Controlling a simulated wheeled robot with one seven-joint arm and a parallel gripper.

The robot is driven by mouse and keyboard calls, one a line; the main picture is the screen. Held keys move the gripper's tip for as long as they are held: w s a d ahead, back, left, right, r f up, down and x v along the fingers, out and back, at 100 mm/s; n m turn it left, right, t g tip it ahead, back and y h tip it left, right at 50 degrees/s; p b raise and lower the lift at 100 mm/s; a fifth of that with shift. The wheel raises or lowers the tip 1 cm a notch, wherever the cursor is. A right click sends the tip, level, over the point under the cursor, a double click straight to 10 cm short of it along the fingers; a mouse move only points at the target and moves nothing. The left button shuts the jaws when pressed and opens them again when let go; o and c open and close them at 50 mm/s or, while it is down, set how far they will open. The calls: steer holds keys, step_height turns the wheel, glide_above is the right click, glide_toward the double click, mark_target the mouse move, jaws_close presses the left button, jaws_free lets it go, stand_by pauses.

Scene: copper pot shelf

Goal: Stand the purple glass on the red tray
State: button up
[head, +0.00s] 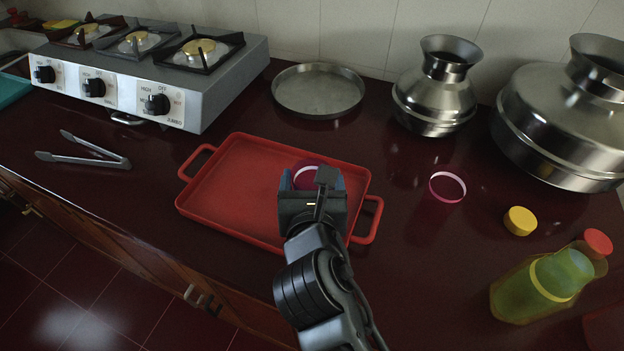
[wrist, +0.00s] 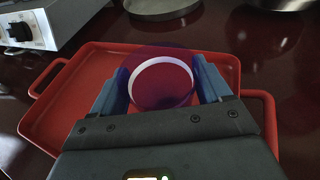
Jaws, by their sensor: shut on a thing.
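A red tray (head: 240,190) with a handle at each end lies on the dark counter. My gripper (head: 312,184) is over the tray's right part, shut on a purple glass (head: 303,177). In the wrist view, the purple glass (wrist: 160,94) is seen from above between the blue-grey fingers (wrist: 160,80), with a white ring showing at its mouth. The glass appears upright within the tray's outline. The gripper hides its lower part in the head view, so I cannot tell whether its base touches the tray.
Tongs (head: 85,152) lie left, near the gas stove (head: 150,70). A round metal pan (head: 318,92) and a metal pot (head: 436,90) are behind. A yellow lid (head: 520,221) and green bottle (head: 550,282) are right.

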steer(key=shift+f, duration=0.1)
steer(key=o, duration=1.2)
steer(key=shift+c, duration=0.2)
steer(key=v, duration=1.2)
